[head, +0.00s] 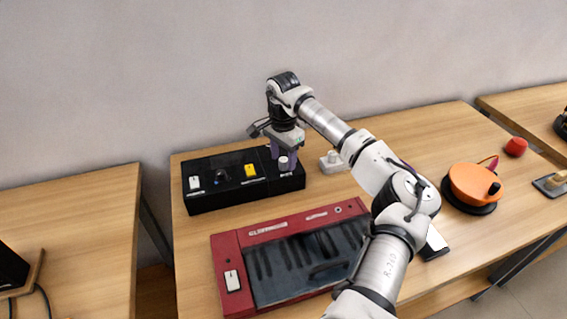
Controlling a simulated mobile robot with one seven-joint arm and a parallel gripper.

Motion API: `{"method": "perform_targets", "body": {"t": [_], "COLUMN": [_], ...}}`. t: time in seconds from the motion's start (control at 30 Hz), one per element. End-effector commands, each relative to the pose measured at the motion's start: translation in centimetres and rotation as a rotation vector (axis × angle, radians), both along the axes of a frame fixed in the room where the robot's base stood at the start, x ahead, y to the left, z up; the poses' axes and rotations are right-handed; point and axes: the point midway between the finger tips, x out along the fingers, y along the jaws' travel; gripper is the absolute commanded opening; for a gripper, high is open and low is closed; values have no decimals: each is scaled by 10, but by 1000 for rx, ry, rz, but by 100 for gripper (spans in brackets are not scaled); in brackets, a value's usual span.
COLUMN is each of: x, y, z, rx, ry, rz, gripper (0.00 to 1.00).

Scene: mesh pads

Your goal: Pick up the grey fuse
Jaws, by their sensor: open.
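A black box (240,192) stands at the back left of the table. A small pale grey cylindrical piece (283,163), which looks like the grey fuse, stands upright at the right end of its top. My gripper (283,158) points down over that end, with its purple fingers open around or just beside the piece. I cannot tell whether a finger touches it. The fingers partly cover the piece and the box top behind it.
The box top also carries a white switch (194,182) and a yellow piece (250,170). A white block with a knob (333,163) stands just right of the box. A red-framed panel (226,254) lies in front. An orange round device (476,184) stands at right.

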Motion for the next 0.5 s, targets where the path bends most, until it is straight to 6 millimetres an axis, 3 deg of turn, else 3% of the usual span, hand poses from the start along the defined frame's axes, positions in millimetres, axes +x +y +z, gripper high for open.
{"method": "perform_targets", "body": {"t": [0.07, 0.4, 0.5], "x": [0, 0, 0], "y": [0, 0, 0], "z": [0, 0, 0], "rx": [0, 0, 0], "ry": [0, 0, 0], "rz": [0, 0, 0], "gripper": [44, 0, 0]}}
